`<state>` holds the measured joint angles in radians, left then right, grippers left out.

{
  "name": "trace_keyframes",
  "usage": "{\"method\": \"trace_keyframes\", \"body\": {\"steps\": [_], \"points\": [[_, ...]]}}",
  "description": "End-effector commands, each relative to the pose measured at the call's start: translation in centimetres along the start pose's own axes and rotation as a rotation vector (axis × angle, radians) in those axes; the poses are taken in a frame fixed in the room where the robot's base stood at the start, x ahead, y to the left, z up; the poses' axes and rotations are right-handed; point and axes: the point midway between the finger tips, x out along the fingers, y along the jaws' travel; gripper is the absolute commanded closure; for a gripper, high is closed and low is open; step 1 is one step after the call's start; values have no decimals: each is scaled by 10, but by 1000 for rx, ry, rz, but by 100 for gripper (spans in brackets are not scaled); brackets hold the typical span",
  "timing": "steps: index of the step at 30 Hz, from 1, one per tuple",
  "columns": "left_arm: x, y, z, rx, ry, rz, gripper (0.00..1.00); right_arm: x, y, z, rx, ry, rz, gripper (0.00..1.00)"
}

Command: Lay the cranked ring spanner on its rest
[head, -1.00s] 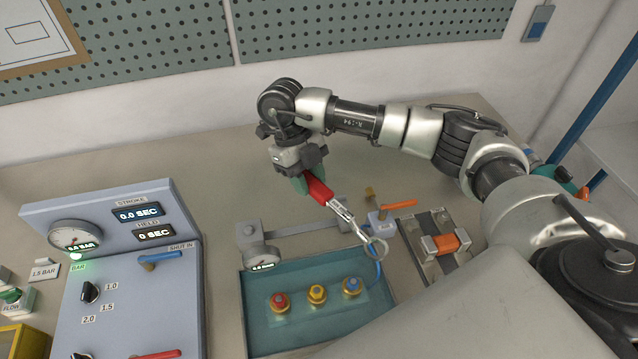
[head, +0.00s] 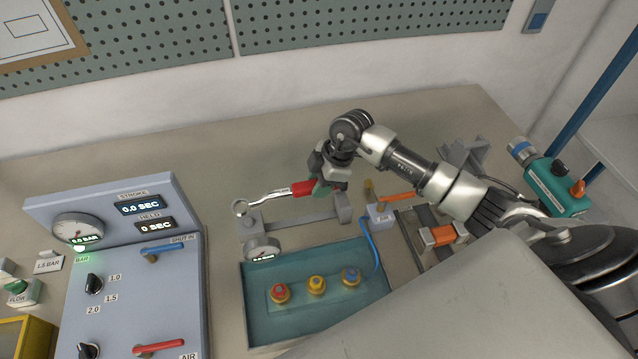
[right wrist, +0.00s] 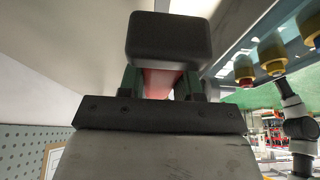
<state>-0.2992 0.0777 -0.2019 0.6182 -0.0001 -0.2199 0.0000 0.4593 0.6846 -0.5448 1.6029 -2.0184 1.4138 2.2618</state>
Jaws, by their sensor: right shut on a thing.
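The cranked ring spanner has a red handle (head: 302,188) and a bright shank with a ring end (head: 240,207). My right gripper (head: 321,187) is shut on the red handle; the ring points left. In the head view the ring overlaps the left end of a grey bar with round end blocks (head: 295,220); I cannot tell whether they touch. The red handle shows between the green fingers in the right wrist view (right wrist: 163,82). A grey notched bracket (head: 463,154) stands behind my right forearm, partly hidden. I cannot tell which fixture is the rest. My left gripper is out of view.
A dial gauge (head: 262,250) sits in front of the bar. A teal tray (head: 255,325) holds coloured knobs. A grey control panel (head: 135,280) stands left. An orange-levered valve (head: 381,214) and a teal device (head: 556,187) are to the right. The bench behind the spanner is clear.

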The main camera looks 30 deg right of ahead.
Motion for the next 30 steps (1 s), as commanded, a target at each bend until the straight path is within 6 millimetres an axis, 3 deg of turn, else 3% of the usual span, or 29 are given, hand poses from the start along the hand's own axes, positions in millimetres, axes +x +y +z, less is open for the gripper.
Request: {"method": "trace_keyframes", "body": {"steps": [12,30], "points": [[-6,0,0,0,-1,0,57,-8,0,7,-2,25,2,100],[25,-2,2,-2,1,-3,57,48,0,30,-5,26,1,100]]}}
